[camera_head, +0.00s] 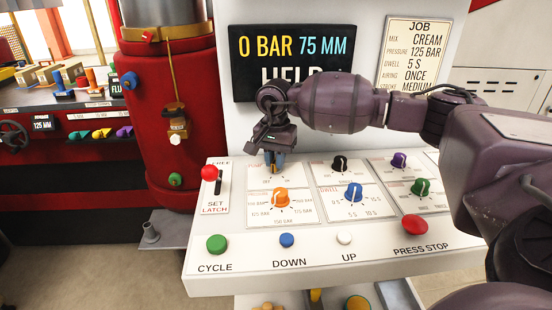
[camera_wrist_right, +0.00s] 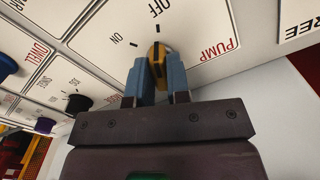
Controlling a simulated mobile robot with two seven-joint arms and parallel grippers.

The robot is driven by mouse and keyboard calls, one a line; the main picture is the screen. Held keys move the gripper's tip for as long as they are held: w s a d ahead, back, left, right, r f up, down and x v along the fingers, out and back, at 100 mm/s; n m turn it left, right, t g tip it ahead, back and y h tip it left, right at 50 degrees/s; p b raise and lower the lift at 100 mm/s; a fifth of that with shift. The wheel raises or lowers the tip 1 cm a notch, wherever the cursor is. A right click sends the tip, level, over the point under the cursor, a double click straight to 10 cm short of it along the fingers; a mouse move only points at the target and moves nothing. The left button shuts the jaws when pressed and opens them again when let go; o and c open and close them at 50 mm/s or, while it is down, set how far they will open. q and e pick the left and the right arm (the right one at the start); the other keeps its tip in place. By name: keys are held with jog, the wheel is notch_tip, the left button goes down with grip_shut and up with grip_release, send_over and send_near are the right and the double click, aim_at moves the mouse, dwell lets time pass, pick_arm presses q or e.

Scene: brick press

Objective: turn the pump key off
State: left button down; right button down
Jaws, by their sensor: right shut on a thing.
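The pump key (camera_wrist_right: 158,52) is a yellow knob with a dark slot on the white PUMP plate (camera_wrist_right: 205,40). In the right wrist view its far end points roughly toward the mark by the word OFF, and the ON mark lies to its left. My right gripper (camera_wrist_right: 158,75) is shut on the key, with one blue finger on each side. In the head view the right gripper (camera_head: 277,160) reaches down to the upper left of the panel, and hides most of the key. My left gripper is not in view.
On the sloped panel (camera_head: 350,255) stand an orange knob (camera_head: 281,198), a blue knob (camera_head: 353,192), a black knob (camera_head: 339,164) and a red-topped latch lever (camera_head: 209,172). A screen (camera_head: 270,75) above reads 0 BAR, 75 MM. A red cylinder (camera_head: 175,110) stands left.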

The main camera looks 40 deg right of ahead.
jog(key=shift+r+m, duration=0.1)
jog(key=shift+m, duration=0.6)
jog(key=c, duration=1.2)
grip_release()
jog(key=shift+c, duration=0.2)
jog(key=shift+o, duration=0.8)
notch_tip(320, 180, up, 11)
jog(key=shift+p, duration=0.35)
